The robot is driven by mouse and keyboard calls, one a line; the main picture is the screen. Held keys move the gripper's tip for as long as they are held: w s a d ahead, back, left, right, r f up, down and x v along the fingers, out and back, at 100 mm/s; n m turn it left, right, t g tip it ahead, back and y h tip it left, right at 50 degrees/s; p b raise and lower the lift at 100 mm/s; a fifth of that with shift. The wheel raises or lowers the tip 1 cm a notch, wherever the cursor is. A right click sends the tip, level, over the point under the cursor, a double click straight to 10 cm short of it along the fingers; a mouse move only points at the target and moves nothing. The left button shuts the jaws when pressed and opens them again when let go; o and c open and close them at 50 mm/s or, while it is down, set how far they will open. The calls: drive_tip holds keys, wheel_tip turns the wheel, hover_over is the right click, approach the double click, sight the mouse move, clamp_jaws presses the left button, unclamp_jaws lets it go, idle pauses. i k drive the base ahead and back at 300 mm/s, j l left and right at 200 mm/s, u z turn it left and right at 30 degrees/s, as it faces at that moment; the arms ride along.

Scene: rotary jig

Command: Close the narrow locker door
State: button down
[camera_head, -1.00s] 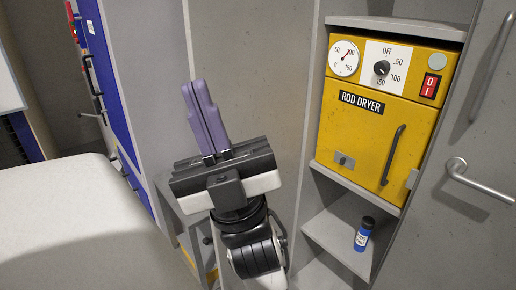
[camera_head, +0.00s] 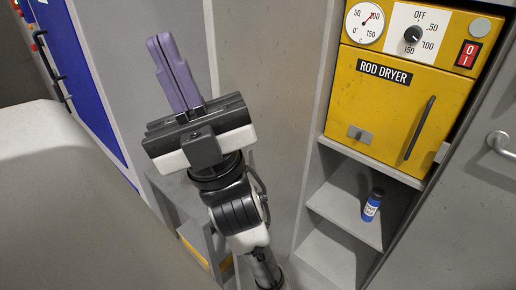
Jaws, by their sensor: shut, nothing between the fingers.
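The locker is an open grey cabinet bay holding a yellow rod dryer (camera_head: 385,105), with a shelf (camera_head: 340,215) below it. A grey panel with a lever handle (camera_head: 503,147) stands at the right edge and is cut off by the frame. A tall speckled grey panel (camera_head: 268,90) stands left of the bay, behind my gripper. I cannot tell for certain which panel is the narrow door. My gripper (camera_head: 160,40) is shut and empty, its purple fingers pointing up in front of the left panel's left edge. I cannot tell whether it touches anything.
A blue bottle (camera_head: 373,205) stands on the shelf under the dryer. A blue cabinet front (camera_head: 85,85) with a dark handle is at the left. A pale rounded surface (camera_head: 60,180) fills the lower left. A low grey unit (camera_head: 185,205) stands beside my arm.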

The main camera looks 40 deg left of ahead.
sight(269, 52)
drive_tip(key=j, duration=0.4)
drive_tip(key=k+j+z, duration=0.1)
drive_tip(key=j, duration=0.35)
drive_tip(key=k+j+z, duration=0.1)
drive_tip(key=j, duration=0.3)
drive_tip(key=k+j, duration=0.1)
drive_tip(key=j, duration=0.3)
drive_tip(key=k+j+z, duration=0.1)
drive_tip(key=j, duration=0.35)
drive_tip(key=k+j, duration=0.1)
drive_tip(key=j, duration=0.3)
drive_tip(key=k+j+z, duration=0.1)
drive_tip(key=j, duration=0.3)
drive_tip(key=k+u, duration=0.4)
drive_tip(key=k, duration=0.4)
drive_tip(key=i, duration=0.8)
